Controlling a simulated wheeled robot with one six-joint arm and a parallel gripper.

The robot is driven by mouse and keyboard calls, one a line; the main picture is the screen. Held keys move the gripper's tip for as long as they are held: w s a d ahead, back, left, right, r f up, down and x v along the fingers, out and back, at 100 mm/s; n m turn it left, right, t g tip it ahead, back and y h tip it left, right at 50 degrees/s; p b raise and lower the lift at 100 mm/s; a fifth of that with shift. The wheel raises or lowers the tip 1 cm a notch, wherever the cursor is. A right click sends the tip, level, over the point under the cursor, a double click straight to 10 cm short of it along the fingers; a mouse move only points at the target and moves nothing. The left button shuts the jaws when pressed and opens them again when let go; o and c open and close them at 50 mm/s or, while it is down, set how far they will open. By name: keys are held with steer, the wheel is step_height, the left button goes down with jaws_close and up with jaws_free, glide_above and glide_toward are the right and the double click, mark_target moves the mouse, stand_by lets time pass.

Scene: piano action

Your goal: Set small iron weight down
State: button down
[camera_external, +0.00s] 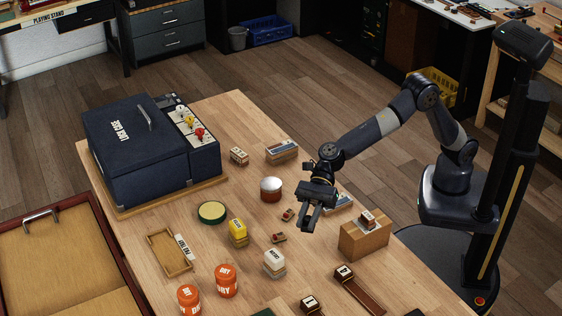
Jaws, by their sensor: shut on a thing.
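My gripper (309,222) points down over the middle right of the wooden table (240,120). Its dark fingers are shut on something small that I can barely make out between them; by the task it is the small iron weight. The fingers hide most of it. I cannot tell whether it touches the table top or hangs just above it.
Near my gripper are a small reddish piece (288,214), a white-lidded jar (271,189) and a cardboard box (364,240) with a small block on top. Orange tubs (227,280) stand toward the front. A dark blue case (140,150) fills the table's left back.

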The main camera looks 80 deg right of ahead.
steer(key=s+a+f+n+g+p, duration=0.25)
steer(key=a+n+g, duration=0.25)
steer(key=a, duration=0.6)
steer(key=f, duration=0.6)
steer(key=s+f+b, duration=0.1)
steer(key=f, duration=0.2)
steer(key=shift+d+f, duration=0.15)
steer(key=shift+f, duration=0.2)
steer(key=c, duration=1.3)
jaws_free()
steer(key=shift+o, duration=0.2)
